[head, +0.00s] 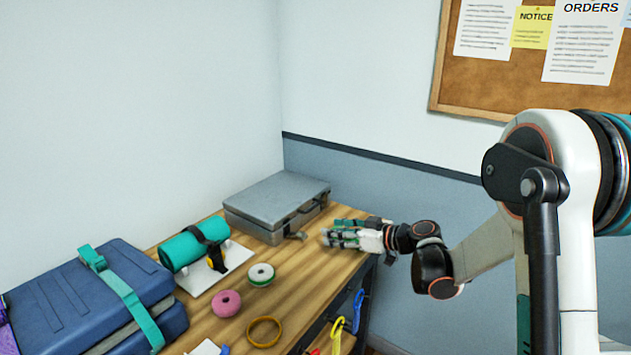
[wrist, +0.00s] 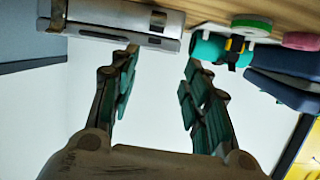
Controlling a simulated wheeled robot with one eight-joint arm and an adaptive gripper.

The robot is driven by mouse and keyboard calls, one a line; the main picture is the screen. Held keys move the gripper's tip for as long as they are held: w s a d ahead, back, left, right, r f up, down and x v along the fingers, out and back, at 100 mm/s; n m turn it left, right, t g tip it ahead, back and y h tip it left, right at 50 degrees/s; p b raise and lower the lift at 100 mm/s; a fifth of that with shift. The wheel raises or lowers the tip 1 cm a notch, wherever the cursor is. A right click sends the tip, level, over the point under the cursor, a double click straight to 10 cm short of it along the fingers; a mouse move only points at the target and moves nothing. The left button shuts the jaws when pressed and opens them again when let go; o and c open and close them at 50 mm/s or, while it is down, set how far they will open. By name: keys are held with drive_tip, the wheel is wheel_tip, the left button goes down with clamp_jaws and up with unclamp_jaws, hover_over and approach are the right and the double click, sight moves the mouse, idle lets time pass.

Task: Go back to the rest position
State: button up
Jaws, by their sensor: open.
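My gripper (head: 337,236) is at the right end of the wooden workbench, just right of the grey metal case (head: 276,203). Its two green-padded fingers are spread apart with nothing between them in the wrist view (wrist: 162,62). That view looks upside down, with the bench along its top edge. The grey case also shows there (wrist: 110,18), beyond the left finger. I cannot tell whether the fingers touch the bench or hang above it. My arm reaches in from the right of the head view.
Left on the bench are a blue case (head: 95,290) with a teal strap and a strapped teal roll (head: 194,246) on a white board. A green-and-white roll (head: 261,275), a pink roll (head: 227,303) and an amber ring (head: 264,332) lie nearer. A corkboard (head: 470,85) hangs behind.

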drive_tip(key=s+d+r+m+g+h, duration=0.1)
drive_tip(key=s+d+r+m+h, duration=0.2)
drive_tip(key=s, duration=1)
drive_tip(key=s+d+r+m+g+h, duration=0.1)
drive_tip(key=s+r+m+h, duration=0.4)
drive_tip(key=s, duration=0.7)
drive_tip(key=s+d+m+h, duration=0.1)
drive_tip(key=s+d, duration=0.2)
drive_tip(key=s, duration=0.3)
drive_tip(key=s+d+f+h, duration=0.1)
drive_tip(key=s+d+h, duration=0.1)
drive_tip(key=s, duration=0.4)
drive_tip(key=shift+s+d+f+m, duration=0.2)
drive_tip(key=shift+d+m, duration=0.2)
drive_tip(key=shift+d, duration=0.15)
